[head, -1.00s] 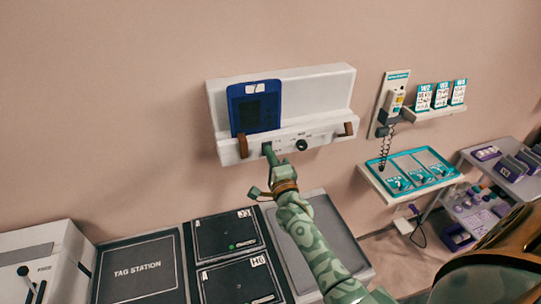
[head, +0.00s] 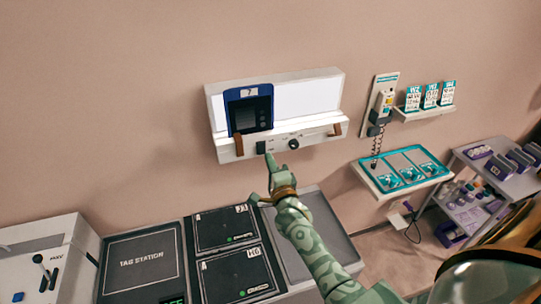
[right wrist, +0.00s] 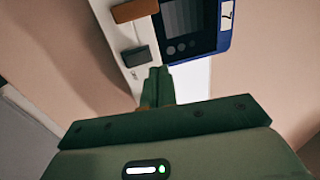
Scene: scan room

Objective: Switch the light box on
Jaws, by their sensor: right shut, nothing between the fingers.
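The light box (head: 308,99) is a white wall unit. Its panel is bright white, and it also shows in the right wrist view (right wrist: 197,82). A blue-framed film (head: 248,108) stands on its left part, with grey patches visible. On the front ledge are a dark rocker switch (head: 261,147) and a round black knob (head: 293,143). My right gripper (head: 271,160) is shut and empty, its tips just below the switch. In the right wrist view the fingertips (right wrist: 158,76) are close to the dark switch (right wrist: 137,56); I cannot tell if they touch. My left gripper is not in view.
Brown clips (head: 337,129) stick out from the ledge. Below are the tag station (head: 142,262) and black pads (head: 222,228). To the right are a wall handset (head: 381,105), a teal tray (head: 404,168) on a shelf, and a grey cart (head: 478,188).

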